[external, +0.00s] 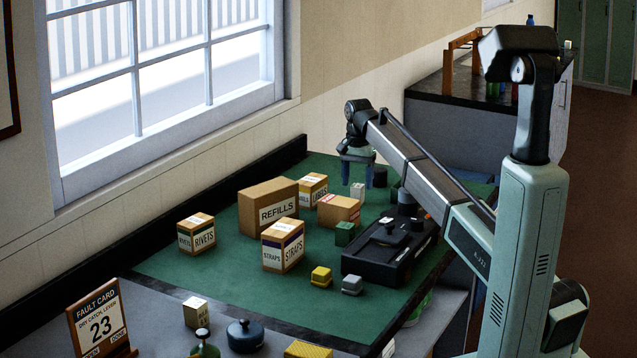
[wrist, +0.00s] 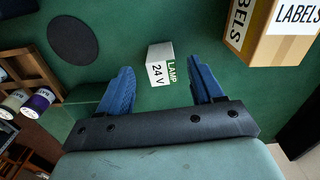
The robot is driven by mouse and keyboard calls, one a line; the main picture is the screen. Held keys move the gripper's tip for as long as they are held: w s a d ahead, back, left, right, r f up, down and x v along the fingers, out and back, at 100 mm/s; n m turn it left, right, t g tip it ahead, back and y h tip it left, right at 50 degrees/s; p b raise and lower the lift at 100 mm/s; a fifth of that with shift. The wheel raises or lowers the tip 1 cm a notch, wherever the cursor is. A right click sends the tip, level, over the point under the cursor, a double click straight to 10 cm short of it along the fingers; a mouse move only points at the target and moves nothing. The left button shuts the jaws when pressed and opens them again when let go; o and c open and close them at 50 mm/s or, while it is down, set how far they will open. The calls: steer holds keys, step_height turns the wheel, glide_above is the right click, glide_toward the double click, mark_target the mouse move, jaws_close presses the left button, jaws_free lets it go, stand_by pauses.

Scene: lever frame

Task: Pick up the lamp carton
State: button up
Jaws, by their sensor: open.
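The LABELS box (external: 313,190) is near, also at the right in the wrist view (wrist: 275,28). REFILLS (external: 268,207), STRAPS (external: 283,246) and RIVETS (external: 196,235) boxes stand farther left. A black lever unit (external: 388,250) lies in front. A dark disc (wrist: 72,40) is on the mat.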

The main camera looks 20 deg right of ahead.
mark_target(358, 185)
steer(key=shift+w+d+f, duration=0.1)
steer(key=shift+w+f, duration=0.05)
steer(key=shift+f, duration=1)
steer(key=shift+w+d+f, duration=0.1)
steer(key=shift+w+f, duration=0.05)
steer(key=shift+f, duration=1)
steer(key=shift+c, duration=0.5)
steer(key=c, duration=0.9)
